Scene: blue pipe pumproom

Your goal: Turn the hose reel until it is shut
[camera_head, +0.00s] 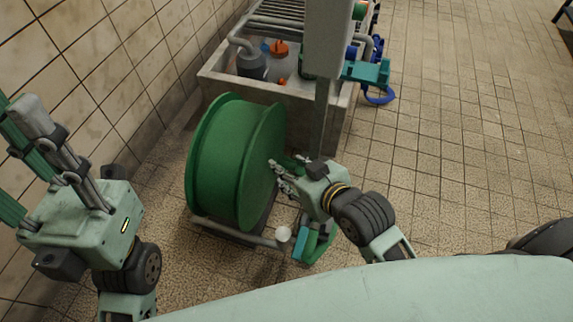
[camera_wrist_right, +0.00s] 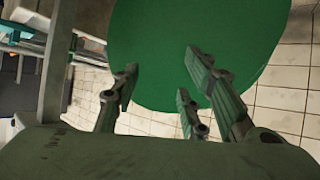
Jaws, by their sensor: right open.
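The green hose reel (camera_head: 228,155) stands on a pipe frame on the tiled floor, in the middle of the head view. Its round side disc (camera_wrist_right: 195,45) fills the upper part of the right wrist view. My right gripper (camera_head: 277,174) is at the right face of the reel, fingers pointing at it. In the right wrist view the fingers (camera_wrist_right: 165,82) are apart with nothing between them. I cannot tell whether they touch the disc. My left gripper (camera_head: 38,138) is raised at the left, away from the reel; its jaw state is unclear.
A concrete basin (camera_head: 270,88) with pipes and a pump stands behind the reel. A grey post with a box (camera_head: 327,40) rises beside it. The tiled wall (camera_head: 80,60) is close on the left.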

